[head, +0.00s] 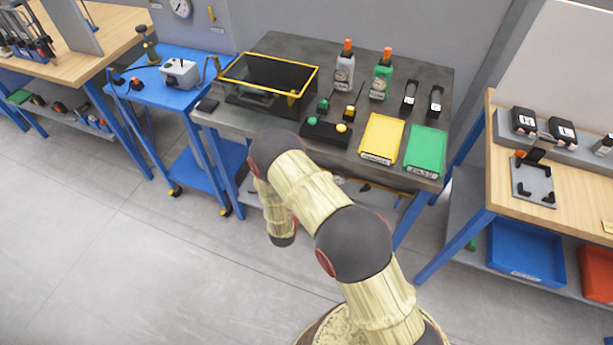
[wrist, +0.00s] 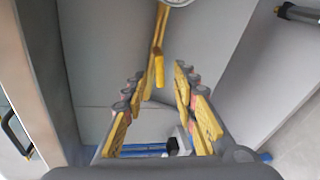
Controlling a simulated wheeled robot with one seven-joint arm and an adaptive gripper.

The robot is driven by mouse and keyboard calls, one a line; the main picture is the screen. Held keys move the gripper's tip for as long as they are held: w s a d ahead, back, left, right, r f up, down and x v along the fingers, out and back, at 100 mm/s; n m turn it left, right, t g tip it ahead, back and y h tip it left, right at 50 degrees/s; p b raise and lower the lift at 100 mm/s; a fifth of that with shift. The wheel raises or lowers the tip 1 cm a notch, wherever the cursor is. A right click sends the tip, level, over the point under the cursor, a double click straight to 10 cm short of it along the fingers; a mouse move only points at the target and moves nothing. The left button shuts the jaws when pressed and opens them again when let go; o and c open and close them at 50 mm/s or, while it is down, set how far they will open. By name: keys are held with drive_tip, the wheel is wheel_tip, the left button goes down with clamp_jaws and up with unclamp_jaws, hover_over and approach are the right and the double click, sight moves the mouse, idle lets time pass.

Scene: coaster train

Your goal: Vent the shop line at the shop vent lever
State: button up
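In the head view a small yellow lever (head: 212,14) is on the grey wall panel at the top left, to the right of a round gauge (head: 180,8). In the wrist view a yellow lever-like bar (wrist: 158,48) hangs from a round pale fitting at the top edge. Its lower end is in line with the gap between my fingertips. My gripper (wrist: 163,82) is open, with its yellow fingers spread and nothing visibly held. I cannot tell whether a finger touches the bar. The gripper does not show clearly in the head view.
A blue cart (head: 150,82) with a grey box stands below the panel. The dark bench (head: 290,45) holds a yellow-rimmed bin (head: 267,75), bottles and trays. Wooden benches stand at both sides. The floor (head: 90,250) at the front left is clear.

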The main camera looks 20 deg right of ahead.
drive_tip(key=x, duration=0.3)
drive_tip(key=shift+w+d, duration=0.15)
drive_tip(key=shift+w, duration=0.05)
drive_tip(key=shift+c, duration=0.5)
clamp_jaws()
